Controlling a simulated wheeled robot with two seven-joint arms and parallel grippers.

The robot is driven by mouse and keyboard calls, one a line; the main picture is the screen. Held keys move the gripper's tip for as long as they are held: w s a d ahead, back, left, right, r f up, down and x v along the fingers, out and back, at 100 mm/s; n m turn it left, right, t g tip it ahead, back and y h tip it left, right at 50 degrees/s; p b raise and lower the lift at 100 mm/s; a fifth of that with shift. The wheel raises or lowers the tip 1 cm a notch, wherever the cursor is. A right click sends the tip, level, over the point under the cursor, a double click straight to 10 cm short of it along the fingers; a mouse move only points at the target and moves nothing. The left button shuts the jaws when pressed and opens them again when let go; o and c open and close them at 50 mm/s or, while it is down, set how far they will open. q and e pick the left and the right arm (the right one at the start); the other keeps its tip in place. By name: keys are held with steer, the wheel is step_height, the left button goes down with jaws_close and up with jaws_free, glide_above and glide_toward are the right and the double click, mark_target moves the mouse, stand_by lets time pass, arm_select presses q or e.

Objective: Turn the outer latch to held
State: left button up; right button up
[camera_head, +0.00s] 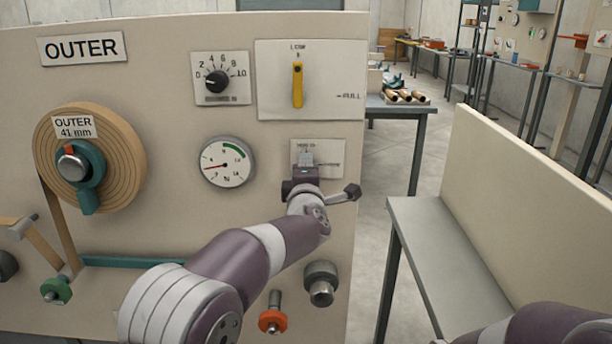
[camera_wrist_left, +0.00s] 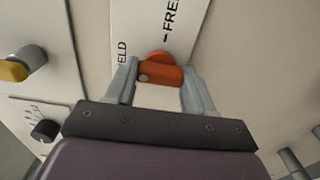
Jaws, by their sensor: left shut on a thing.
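The outer latch is an orange lever (camera_wrist_left: 163,75) on a white plate in the left wrist view. The plate reads "FREE" to the upper right of the lever, and a partly hidden word ending in "ELD" lies to its left. My left gripper (camera_wrist_left: 157,73) is shut on the lever, with one grey finger on each side. In the head view the latch plate (camera_head: 328,152) is at the right of the OUTER panel, and my left gripper (camera_head: 305,166) is in front of it and hides the lever. My right gripper is not in view.
The OUTER panel (camera_head: 200,118) also carries a yellow lever (camera_head: 297,85) above the latch, a black dial (camera_head: 217,80), a gauge (camera_head: 226,162) and a wound roll (camera_head: 118,150). Knobs (camera_head: 321,283) sit below my left arm. A grey bench (camera_head: 440,240) stands to the right.

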arm_select(q)
steer(key=o, duration=1)
steer(key=shift+o, duration=0.2)
steer(key=s+b, duration=0.1)
steer(key=s, duration=1.1)
steer(key=shift+s, duration=0.35)
